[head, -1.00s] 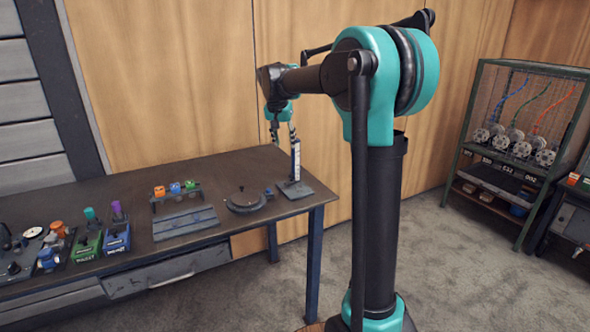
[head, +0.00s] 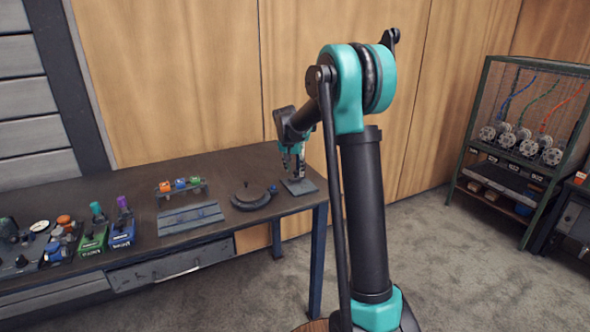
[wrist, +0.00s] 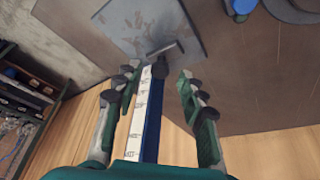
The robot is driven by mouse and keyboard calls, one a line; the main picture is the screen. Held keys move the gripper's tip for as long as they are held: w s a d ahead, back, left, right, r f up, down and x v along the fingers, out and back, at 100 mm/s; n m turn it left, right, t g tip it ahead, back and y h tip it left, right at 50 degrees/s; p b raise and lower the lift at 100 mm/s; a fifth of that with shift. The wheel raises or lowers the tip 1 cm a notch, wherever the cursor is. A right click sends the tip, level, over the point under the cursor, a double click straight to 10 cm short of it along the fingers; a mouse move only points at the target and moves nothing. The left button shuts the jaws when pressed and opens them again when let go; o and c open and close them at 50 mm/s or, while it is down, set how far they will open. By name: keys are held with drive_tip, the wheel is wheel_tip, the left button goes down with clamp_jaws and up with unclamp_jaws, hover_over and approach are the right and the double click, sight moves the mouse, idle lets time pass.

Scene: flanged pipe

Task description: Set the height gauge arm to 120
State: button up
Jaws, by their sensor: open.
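The height gauge stands on a grey base plate (head: 300,187) at the right end of the workbench. In the wrist view its upright column (wrist: 153,118) has a white scale beside a blue strip; the scale figures are too blurred to read. The dark gauge arm (wrist: 166,49) sticks out near the base end of the column as I look down it. My gripper (wrist: 160,74) is open, with one finger on each side of the column and clear space on both sides. In the head view my gripper (head: 292,168) hides most of the column.
A round dark turntable-like device (head: 250,197) with a blue knob lies left of the gauge. The workbench's right edge (head: 318,204) is close to the gauge. A shelf rack (head: 520,150) stands at the right.

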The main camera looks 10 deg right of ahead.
drive_tip(key=shift+f, duration=0.35)
drive_tip(key=shift+c, duration=0.5)
clamp_jaws()
